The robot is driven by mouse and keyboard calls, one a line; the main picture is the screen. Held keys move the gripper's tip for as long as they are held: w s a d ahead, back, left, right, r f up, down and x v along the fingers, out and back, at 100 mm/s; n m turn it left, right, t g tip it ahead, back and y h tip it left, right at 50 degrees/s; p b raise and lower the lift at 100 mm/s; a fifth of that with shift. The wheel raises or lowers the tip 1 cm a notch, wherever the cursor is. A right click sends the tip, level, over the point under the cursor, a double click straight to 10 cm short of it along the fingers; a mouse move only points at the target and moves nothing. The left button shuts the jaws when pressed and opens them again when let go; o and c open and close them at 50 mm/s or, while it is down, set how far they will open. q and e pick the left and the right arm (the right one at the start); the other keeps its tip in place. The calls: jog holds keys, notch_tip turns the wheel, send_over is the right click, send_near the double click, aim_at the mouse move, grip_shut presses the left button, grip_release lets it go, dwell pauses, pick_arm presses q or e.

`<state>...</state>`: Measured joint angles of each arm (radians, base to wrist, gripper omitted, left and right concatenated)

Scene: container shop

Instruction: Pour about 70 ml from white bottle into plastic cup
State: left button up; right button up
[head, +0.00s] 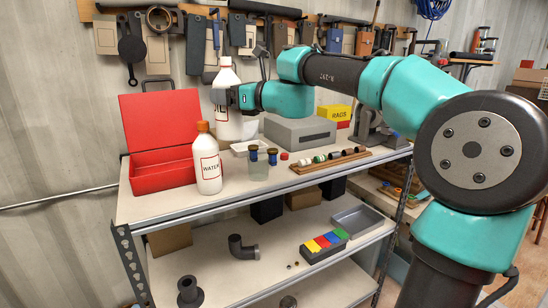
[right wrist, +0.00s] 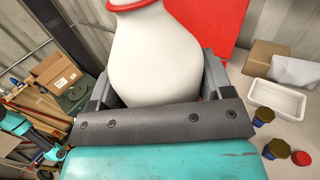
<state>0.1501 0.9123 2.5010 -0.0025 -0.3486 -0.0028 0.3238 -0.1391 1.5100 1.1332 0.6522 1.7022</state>
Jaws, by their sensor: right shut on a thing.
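A white bottle (head: 228,124) with a red neck ring and a partly covered label is held upright over the back of the shelf top. My right gripper (head: 226,97) is shut around its body; its rounded white side fills the middle of the right wrist view (right wrist: 158,55). A clear plastic cup (head: 258,170) stands at the front of the shelf top, below and to the right of the held bottle and apart from it. I cannot tell what is in the cup. My left gripper is not in view.
A second white bottle (head: 208,175), labelled WATER with an orange cap, stands left of the cup. Beside it are an open red box (head: 160,165), small jars (head: 272,156), a white tray (head: 238,148) and a grey box (head: 300,133). A wooden rack (head: 330,163) lies to the right.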

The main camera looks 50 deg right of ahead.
jog(key=shift+w+d, duration=0.1)
jog(key=shift+d, duration=0.2)
jog(key=shift+m, duration=0.3)
